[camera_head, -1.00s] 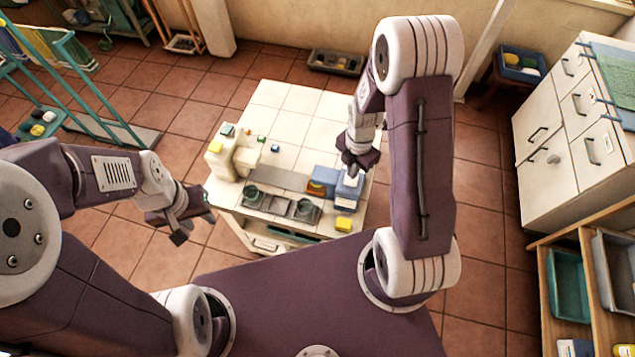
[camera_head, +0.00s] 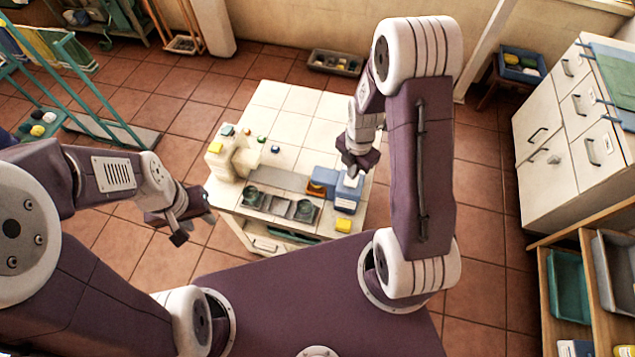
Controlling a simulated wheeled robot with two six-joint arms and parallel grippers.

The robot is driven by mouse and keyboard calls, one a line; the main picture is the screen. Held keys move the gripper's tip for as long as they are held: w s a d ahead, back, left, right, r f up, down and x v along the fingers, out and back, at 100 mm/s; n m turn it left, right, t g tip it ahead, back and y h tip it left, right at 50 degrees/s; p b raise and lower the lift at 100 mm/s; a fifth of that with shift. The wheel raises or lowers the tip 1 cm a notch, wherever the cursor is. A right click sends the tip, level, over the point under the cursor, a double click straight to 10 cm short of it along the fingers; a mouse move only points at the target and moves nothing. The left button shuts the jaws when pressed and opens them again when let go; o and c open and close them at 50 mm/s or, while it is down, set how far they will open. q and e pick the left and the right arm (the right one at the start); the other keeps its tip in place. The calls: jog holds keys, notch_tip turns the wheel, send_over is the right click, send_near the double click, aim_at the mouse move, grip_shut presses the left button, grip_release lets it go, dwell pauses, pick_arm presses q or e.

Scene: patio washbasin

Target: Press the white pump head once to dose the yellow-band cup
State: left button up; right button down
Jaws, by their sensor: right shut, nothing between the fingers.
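The white pump head (camera_head: 351,182) sits on a blue dispenser (camera_head: 346,199) at the right side of the tiled washbasin counter. My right gripper (camera_head: 353,172) is shut and empty, directly over the pump head and partly hiding it. I cannot tell whether it touches the head. Dark green cups stand in a grey tray along the counter's front, one on the left (camera_head: 251,196) and one on the right (camera_head: 304,210). No yellow band can be made out on either. My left gripper (camera_head: 193,229) is open and empty, left of the counter.
An orange and blue object (camera_head: 318,187) is close left of the dispenser. A yellow block (camera_head: 343,226) lies at the counter's front right. A cream tap-like body (camera_head: 229,160) stands at the left. The counter's back is mostly clear.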

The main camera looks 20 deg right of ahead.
jog(key=shift+f, duration=0.15)
dwell(0.5)
jog(key=shift+f+b, duration=1.1)
jog(key=shift+f, duration=0.25)
jog(key=shift+r, duration=0.1)
jog(key=shift+r+p, duration=1.3)
jog(key=shift+r, duration=0.1)
notch_tip(320, 180, up, 6)
jog(key=p, duration=0.5)
